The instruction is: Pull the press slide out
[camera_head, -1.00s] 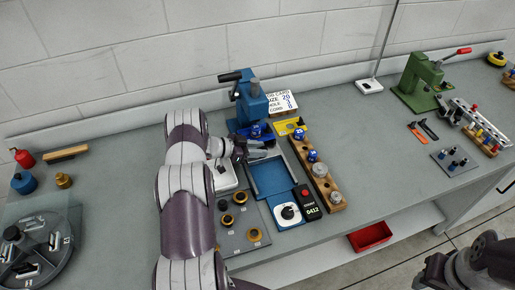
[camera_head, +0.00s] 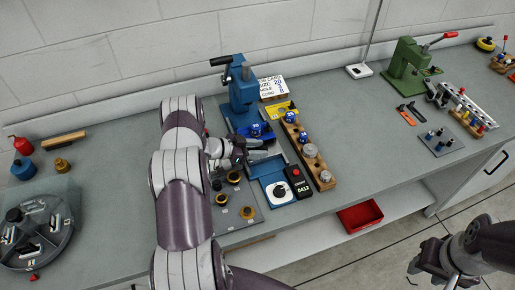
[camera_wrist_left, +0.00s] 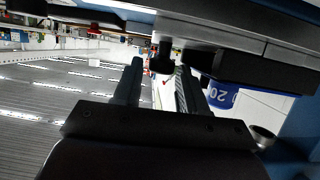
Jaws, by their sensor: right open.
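The blue press (camera_head: 243,92) stands against the wall strip. Its slide (camera_head: 264,137) carries a blue block (camera_head: 256,130) marked 20 and sticks out forward, over the back of a blue tray (camera_head: 267,168). My left gripper (camera_head: 258,148) is at the slide's front. In the left wrist view its fingers (camera_wrist_left: 157,75) are on either side of the slide's dark knob (camera_wrist_left: 163,56); the contact is partly hidden. The block also shows there (camera_wrist_left: 222,94). My right gripper (camera_head: 425,270) is open and empty, low at the right, off the bench.
A wooden strip (camera_head: 297,138) with blue blocks and metal weights runs right of the slide. A white dial (camera_head: 279,191) and a black box (camera_head: 297,181) sit in front.

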